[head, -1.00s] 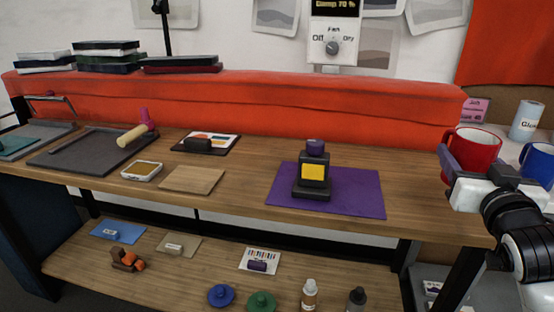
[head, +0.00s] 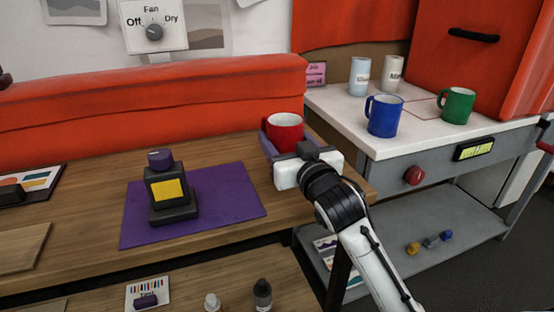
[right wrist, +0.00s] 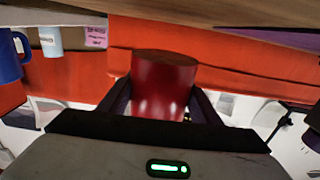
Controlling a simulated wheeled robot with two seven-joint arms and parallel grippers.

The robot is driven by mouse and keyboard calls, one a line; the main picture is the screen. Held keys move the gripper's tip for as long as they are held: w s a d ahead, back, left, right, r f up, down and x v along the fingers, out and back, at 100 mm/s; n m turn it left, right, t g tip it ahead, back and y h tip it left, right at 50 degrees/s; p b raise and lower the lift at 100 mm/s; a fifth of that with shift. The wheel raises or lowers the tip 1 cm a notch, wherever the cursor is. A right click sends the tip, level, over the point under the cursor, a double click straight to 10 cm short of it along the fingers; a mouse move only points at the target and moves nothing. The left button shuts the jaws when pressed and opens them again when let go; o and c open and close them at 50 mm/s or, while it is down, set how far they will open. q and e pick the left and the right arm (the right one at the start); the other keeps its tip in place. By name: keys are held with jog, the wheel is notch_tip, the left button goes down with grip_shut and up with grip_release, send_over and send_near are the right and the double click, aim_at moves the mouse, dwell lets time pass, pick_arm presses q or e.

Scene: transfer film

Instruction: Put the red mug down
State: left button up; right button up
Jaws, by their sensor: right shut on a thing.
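The red mug (head: 285,134) is at the right end of the wooden bench (head: 225,161), in front of the red padded roll. My right gripper (head: 283,150) is shut on it, one finger on each side. In the right wrist view the red mug (right wrist: 162,85) fills the space between the fingers of my right gripper (right wrist: 160,105). The mug looks upright in the head view. I cannot tell whether its base touches the bench, as the gripper hides it. My left gripper is not in view.
A purple mat (head: 220,200) with a black and yellow stamp-like device (head: 168,190) lies left of the mug. A white-topped cabinet (head: 350,125) to the right holds a blue mug (head: 384,116), a green mug (head: 458,105) and two pale cups. Bare wood lies between mat and mug.

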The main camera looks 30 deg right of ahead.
jog(key=shift+f+b, duration=0.5)
jog(key=shift+f, duration=1.6)
jog(key=shift+f, duration=0.2)
jog(key=o, duration=1.3)
jog(key=shift+r, duration=0.15)
jog(key=v, duration=1.2)
